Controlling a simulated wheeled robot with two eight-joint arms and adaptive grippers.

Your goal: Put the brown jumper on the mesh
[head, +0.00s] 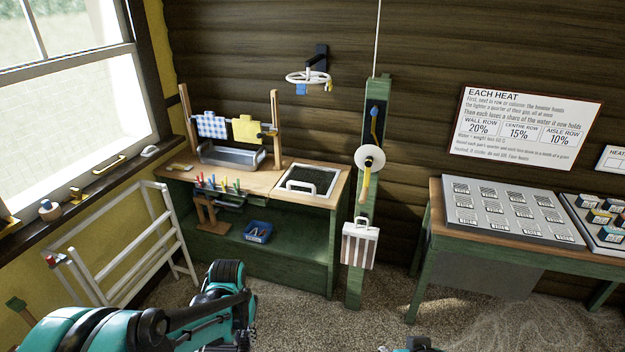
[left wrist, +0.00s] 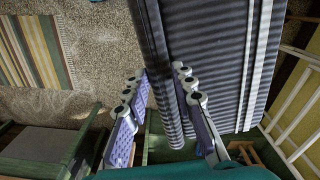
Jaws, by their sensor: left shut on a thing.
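The mesh (head: 308,183) is a dark panel in a white frame, lying on the wooden top of the green bench. My left gripper (head: 228,285) is low in front of the bench in the head view, well short of the mesh. I cannot tell whether this is part of the jumper, and I see no clearly brown jumper. A small teal and black part of my right arm shows at the bottom edge of the head view; its fingers cannot be made out.
A white rack (head: 130,245) stands left of the green bench (head: 255,265). A metal tray (head: 232,156), hanging cloths (head: 211,126) and coloured pegs (head: 217,186) are on the bench's left half. A green post (head: 353,285) with a striped bag (head: 358,245) stands right of it.

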